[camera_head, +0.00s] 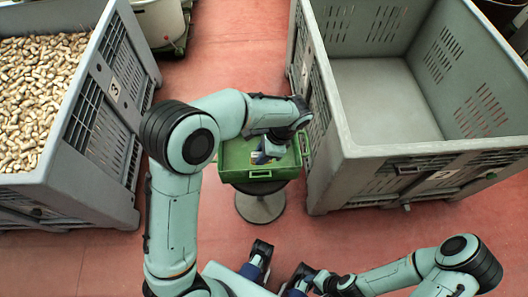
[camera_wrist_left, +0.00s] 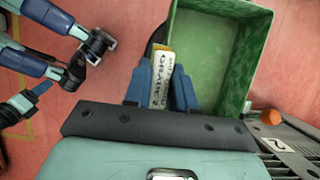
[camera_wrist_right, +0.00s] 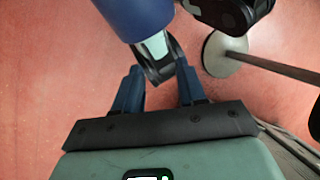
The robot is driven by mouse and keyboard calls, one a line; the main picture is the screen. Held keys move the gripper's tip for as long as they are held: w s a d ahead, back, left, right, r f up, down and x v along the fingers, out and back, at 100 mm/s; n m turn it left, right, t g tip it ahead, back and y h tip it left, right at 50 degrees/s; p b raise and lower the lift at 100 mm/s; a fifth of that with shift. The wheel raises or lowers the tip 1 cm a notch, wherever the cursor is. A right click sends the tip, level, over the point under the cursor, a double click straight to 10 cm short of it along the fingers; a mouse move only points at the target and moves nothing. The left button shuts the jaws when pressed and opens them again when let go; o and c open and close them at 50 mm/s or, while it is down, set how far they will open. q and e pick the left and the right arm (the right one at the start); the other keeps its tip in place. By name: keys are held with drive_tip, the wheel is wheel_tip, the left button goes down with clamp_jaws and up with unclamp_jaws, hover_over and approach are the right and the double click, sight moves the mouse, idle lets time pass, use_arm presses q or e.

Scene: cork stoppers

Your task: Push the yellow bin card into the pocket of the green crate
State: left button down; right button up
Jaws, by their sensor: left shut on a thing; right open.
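The green crate (camera_head: 233,174) stands on a round stool in the middle of the head view; it also shows in the left wrist view (camera_wrist_left: 246,60). My left gripper (camera_head: 262,157) reaches down at the crate. In the left wrist view it is shut on the bin card (camera_wrist_left: 160,92), a pale upright card with dark lettering and a yellowish top end. The card is beside the crate's wall; I cannot tell whether it touches. A light-edged frame shows on the crate's near wall; I cannot tell whether it is the pocket. My right gripper (camera_wrist_right: 158,68) is open and empty, low over the floor.
A large grey bin (camera_head: 93,133) full of corks stands at the left. An empty large grey bin (camera_head: 385,100) stands at the right, close to the green crate. The stool (camera_head: 260,206) has a round base.

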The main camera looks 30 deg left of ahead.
use_arm(q)
drive_tip(key=shift+s+a+f, duration=0.1)
drive_tip(key=shift+a+f, duration=0.05)
drive_tip(key=shift+a, duration=0.05)
drive_tip(key=shift+f+b, duration=0.55)
drive_tip(key=shift+b, duration=0.05)
wheel_tip(320, 180, down, 4)
drive_tip(key=b, duration=0.3)
drive_tip(key=shift+r, duration=0.15)
drive_tip(key=shift+f+b, duration=0.8)
drive_tip(key=shift+b, duration=0.2)
use_arm(e)
drive_tip(key=w+f+t, duration=0.1)
drive_tip(key=w+f, duration=0.2)
drive_tip(key=f, duration=0.2)
drive_tip(key=shift+d+f, duration=0.25)
drive_tip(key=shift+f, duration=0.05)
drive_tip(key=shift+w, duration=0.1)
drive_tip(key=shift+r, duration=0.3)
use_arm(q)
drive_tip(key=shift+f+b, duration=0.5)
drive_tip(key=shift+f, duration=1.2)
use_arm(e)
drive_tip(key=shift+f, duration=0.9)
use_arm(q)
drive_tip(key=c, duration=0.8)
unclamp_jaws()
drive_tip(key=shift+c, duration=0.2)
